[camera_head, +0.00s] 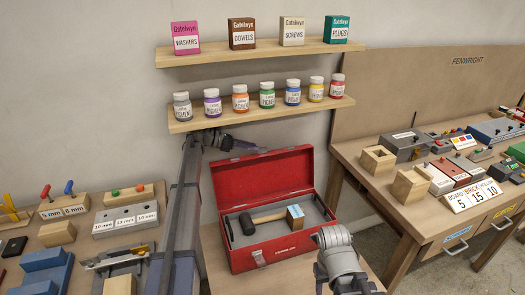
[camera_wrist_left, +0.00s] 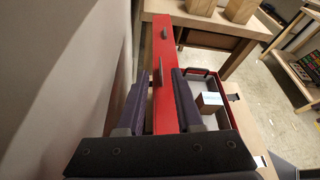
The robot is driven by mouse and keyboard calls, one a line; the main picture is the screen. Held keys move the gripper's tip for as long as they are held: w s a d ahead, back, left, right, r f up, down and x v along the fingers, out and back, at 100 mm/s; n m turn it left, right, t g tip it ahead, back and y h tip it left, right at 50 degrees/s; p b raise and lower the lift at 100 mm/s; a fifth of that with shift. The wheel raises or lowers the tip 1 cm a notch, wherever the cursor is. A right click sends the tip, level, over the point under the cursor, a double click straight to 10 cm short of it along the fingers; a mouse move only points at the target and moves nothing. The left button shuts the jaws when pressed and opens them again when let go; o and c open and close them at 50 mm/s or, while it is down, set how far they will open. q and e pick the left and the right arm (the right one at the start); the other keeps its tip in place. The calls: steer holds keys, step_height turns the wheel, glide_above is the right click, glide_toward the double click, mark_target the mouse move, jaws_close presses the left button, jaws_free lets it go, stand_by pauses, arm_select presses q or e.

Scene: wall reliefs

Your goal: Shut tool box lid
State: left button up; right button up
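The red tool box (camera_head: 272,250) stands open on a wooden table, its lid (camera_head: 262,178) raised at the back. A hammer (camera_head: 262,219) with a black head and a wooden block with a blue-and-white label (camera_head: 295,217) lie in its grey interior. My left gripper (camera_head: 248,148) is at the upper left edge of the lid. In the left wrist view my left gripper (camera_wrist_left: 152,75) is open, with the red lid (camera_wrist_left: 165,60) seen edge-on between its fingers. I cannot tell whether either finger touches it. My right arm shows at the lower right of the box; its gripper is hidden.
Two wall shelves above hold small jars (camera_head: 267,95) and boxes (camera_head: 242,33). A bench (camera_head: 365,180) with blocks and cases stands right. Another worktop with tools and blocks (camera_head: 125,218) lies left. The wall is close behind the lid.

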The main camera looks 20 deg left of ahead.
mark_target(262, 149)
arm_select(q)
steer(key=b+x, duration=0.1)
steer(key=x, duration=0.4)
steer(key=shift+w+d+b, duration=0.1)
steer(key=shift+d+b, duration=0.05)
steer(key=shift+b, duration=0.15)
steer(key=shift+c, duration=0.2)
jaws_close()
stand_by(0.9)
